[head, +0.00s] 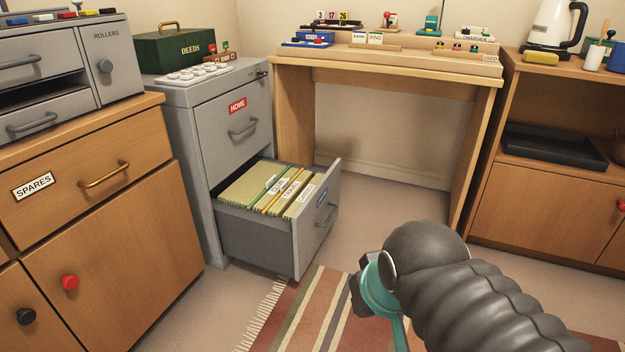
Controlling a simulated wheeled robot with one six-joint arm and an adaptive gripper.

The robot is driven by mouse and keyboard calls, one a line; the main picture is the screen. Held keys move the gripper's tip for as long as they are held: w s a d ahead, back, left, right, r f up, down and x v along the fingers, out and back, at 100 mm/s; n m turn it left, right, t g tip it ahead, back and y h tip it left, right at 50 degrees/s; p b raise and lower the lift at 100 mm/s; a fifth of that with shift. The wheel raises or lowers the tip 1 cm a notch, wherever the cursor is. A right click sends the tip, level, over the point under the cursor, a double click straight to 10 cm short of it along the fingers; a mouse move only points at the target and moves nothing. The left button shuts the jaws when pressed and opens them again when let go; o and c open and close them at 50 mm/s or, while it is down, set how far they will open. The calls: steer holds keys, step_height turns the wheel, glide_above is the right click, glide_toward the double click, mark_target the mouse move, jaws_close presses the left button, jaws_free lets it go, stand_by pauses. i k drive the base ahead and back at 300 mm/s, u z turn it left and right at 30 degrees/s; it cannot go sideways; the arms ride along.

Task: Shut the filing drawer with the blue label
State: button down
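The grey filing cabinet (180,130) stands left of the desk. Its lower drawer (258,236) is pulled well out and holds green and yellow hanging files (268,186) with white tags. A small blue label (321,197) is on this drawer's front, above its grey handle (326,216). The upper drawer (235,125), with a red HOME label (237,105), is shut. My gripper (357,294) is at the lower middle, to the right of and nearer than the open drawer's front, with a gap in the picture.
A striped rug (318,312) lies on the floor in front of the open drawer. A wooden cabinet labelled SPARES (120,215) stands close on the left. The desk (290,120) has open space beneath it. A wooden sideboard (530,208) is at the right.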

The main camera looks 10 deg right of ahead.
mark_target(284, 240)
steer(key=u, duration=0.2)
steer(key=i, duration=1.1)
steer(key=z, duration=0.25)
